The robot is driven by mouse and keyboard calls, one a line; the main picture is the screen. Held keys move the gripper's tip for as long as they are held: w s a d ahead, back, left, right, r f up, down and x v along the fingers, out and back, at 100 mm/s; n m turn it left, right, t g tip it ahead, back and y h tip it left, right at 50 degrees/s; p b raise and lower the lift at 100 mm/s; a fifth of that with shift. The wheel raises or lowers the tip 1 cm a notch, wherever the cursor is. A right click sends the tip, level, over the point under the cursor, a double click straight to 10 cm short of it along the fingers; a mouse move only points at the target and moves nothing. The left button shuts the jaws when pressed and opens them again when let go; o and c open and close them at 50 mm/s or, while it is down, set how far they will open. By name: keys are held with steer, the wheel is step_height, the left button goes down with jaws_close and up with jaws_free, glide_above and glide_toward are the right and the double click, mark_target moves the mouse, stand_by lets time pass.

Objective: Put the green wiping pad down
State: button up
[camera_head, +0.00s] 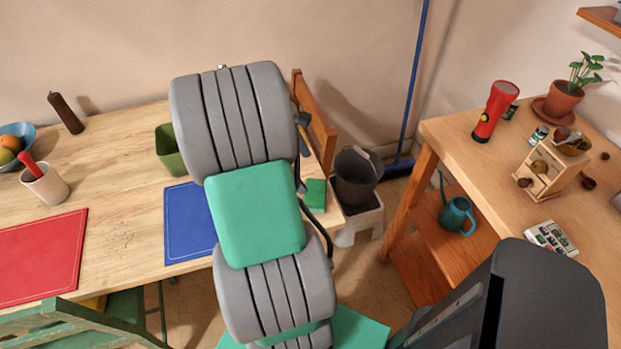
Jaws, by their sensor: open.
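The green wiping pad (315,193) is a small green block near the right end of the wooden table (125,161). It appears to lie on the table top. My gripper (302,158) is mostly hidden behind my own arm. Only some dark parts of it show along the arm's right edge, just above and left of the pad. It is open, and I see nothing held in it. I cannot tell whether a finger touches the pad.
A blue mat (187,226), a red mat (40,257) and an olive container (168,152) are on the table. A dark bucket (357,178) stands on a stool just right of the table. A second wooden table (455,135) is at right.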

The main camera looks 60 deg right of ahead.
steer(key=w+a+r+m+t, duration=0.1)
steer(key=w+a+r+t, duration=0.15)
steer(key=w+a, duration=0.5)
steer(key=w+a+r+m+t, duration=0.1)
steer(key=w+a+r+t, duration=0.3)
steer(key=a, duration=0.6)
steer(key=a+m+y, duration=0.1)
steer(key=a+m, duration=0.1)
steer(key=a, duration=1.7)
steer(key=shift+w+r+t+y, duration=0.2)
steer(key=shift+w+t+y, duration=0.05)
steer(key=shift+t+y, duration=0.15)
